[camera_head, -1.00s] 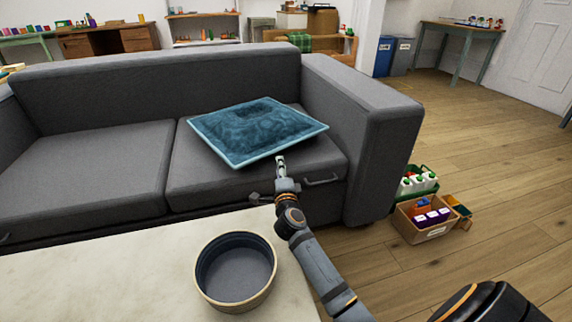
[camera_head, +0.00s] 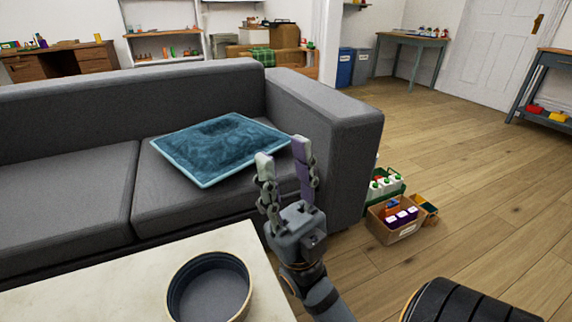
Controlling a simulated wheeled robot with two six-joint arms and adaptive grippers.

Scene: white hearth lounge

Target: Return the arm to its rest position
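My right gripper (camera_head: 283,165) is in the middle of the head view, pointing up and away. Its two fingers are spread apart with nothing between them. It appears in front of the sofa's right seat, just right of a blue cushion (camera_head: 215,143) lying flat there. I cannot tell whether a fingertip touches the cushion's edge. My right arm comes in from the bottom. My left gripper does not show.
A round dark-lined bowl (camera_head: 246,312) stands on the pale table (camera_head: 110,284) at the front. The grey sofa (camera_head: 345,120) spans the left. Wooden floor (camera_head: 480,190) is clear farther right.

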